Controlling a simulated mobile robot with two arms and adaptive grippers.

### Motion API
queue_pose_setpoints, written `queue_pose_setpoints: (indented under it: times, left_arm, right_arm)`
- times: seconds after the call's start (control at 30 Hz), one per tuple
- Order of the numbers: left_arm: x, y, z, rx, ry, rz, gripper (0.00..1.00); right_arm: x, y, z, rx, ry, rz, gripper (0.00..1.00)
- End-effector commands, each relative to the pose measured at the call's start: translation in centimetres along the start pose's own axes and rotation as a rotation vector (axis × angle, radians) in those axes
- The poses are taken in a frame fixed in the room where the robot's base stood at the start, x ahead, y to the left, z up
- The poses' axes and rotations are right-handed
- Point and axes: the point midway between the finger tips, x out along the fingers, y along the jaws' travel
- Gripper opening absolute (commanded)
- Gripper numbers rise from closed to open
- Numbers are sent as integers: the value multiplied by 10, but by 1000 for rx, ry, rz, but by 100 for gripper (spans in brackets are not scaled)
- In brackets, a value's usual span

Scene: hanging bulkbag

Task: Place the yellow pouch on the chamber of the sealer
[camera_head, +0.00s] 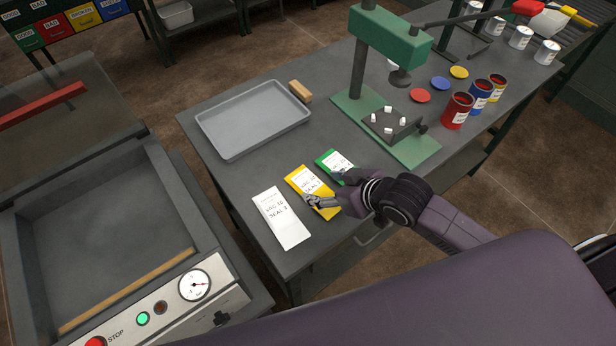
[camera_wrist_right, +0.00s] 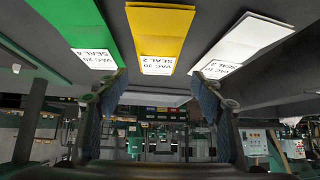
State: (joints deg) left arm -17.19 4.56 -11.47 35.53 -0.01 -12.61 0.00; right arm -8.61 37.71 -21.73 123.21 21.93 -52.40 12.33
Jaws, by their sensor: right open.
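The yellow pouch (camera_head: 297,180) with a white label lies flat on the grey bench, between a white pouch (camera_head: 281,218) and a green pouch (camera_head: 328,160). My right gripper (camera_head: 326,188) is open over the yellow pouch, one finger towards each side of it. In the right wrist view the yellow pouch (camera_wrist_right: 158,30) appears centred between the spread fingers (camera_wrist_right: 158,92), with nothing held. I cannot tell whether the fingers touch it. The sealer stands at the left with its lid up, and its open chamber (camera_head: 105,235) is empty. My left gripper is out of view.
A grey tray (camera_head: 203,121) and a wooden block (camera_head: 300,91) lie behind the pouches. A green press (camera_head: 357,75) and paint cans (camera_head: 457,112) stand farther right. The sealer's raised lid (camera_head: 60,100) and front panel with gauge (camera_head: 195,285) border the chamber.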

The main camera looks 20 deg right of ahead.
Motion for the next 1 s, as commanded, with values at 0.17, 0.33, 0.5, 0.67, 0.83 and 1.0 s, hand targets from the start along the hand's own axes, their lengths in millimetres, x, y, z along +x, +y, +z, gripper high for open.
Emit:
queue_pose_setpoints:
  times: [0.17, 0.33, 0.5, 0.67, 0.83, 1.0]
  left_arm:
    - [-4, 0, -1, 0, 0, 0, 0]
    - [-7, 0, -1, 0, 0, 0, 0]
    - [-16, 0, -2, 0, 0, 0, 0]
    - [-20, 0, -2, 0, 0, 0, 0]
    - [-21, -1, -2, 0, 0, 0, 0]
    - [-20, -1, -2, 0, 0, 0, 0]
  right_arm:
    - [18, 2, 1, 5, -11, 5, 61]
    - [28, 2, 2, 4, -11, 4, 61]
    - [46, 4, 3, 5, -11, 5, 61]
    - [66, 5, 4, 4, -10, 5, 61]
    - [75, 4, 5, 2, -9, 4, 61]
    - [76, 4, 6, 1, -9, 4, 61]
